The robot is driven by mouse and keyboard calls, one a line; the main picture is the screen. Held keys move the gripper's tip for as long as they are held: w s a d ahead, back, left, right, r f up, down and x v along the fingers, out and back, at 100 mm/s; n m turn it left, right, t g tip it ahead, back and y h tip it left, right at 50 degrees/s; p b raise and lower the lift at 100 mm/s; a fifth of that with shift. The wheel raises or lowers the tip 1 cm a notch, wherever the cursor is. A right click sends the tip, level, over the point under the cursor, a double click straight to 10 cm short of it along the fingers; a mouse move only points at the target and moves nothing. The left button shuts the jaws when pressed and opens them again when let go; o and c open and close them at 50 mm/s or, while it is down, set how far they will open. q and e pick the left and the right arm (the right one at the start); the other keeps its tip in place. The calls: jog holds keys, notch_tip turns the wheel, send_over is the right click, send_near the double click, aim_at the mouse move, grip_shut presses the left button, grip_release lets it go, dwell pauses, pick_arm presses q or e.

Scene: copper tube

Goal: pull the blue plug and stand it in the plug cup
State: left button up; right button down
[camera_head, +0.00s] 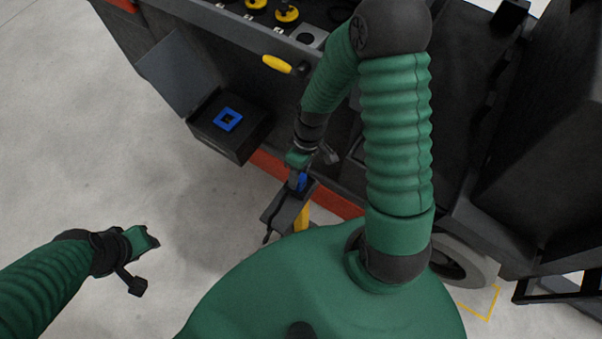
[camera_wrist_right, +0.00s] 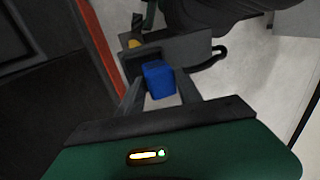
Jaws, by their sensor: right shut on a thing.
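The blue plug (camera_head: 302,182) is between the fingers of my right gripper (camera_head: 299,180), which is shut on it. In the right wrist view the blue plug (camera_wrist_right: 158,80) shows between the two grey fingers of my right gripper (camera_wrist_right: 158,90). Just beyond it is a grey block (camera_head: 284,210) on a yellow post; I cannot tell whether the plug touches or sits in this block. A blue square frame (camera_head: 229,119) with a dark opening lies on top of a black box; I cannot tell which is the plug cup. My left gripper (camera_head: 150,240) is over bare floor, its jaws unclear.
The black box (camera_head: 222,141) juts from a dark cart with a red lower edge (camera_head: 341,203). A yellow handle (camera_head: 277,64) and yellow-black knobs (camera_head: 287,14) are higher on the cart. A black hook (camera_wrist_right: 207,58) sticks out from the grey block. Open floor lies left.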

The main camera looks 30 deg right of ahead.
jog(key=shift+b+x, duration=0.55)
jog(key=shift+x, duration=0.3)
jog(key=shift+c, duration=0.7)
grip_release()
jog(key=shift+d, duration=0.25)
jog(key=p+v, duration=0.3)
jog(key=a+p+v, duration=0.1)
jog(key=p+v, duration=0.3)
jog(key=a+p+v, duration=0.1)
jog(key=p+v, duration=0.2)
jog(key=p, duration=0.1)
jog(key=shift+s+a+r, duration=0.15)
jog(key=shift+s+r, duration=0.2)
jog(key=shift+r, duration=0.3)
jog(key=shift+f, duration=0.1)
dwell(0.4)
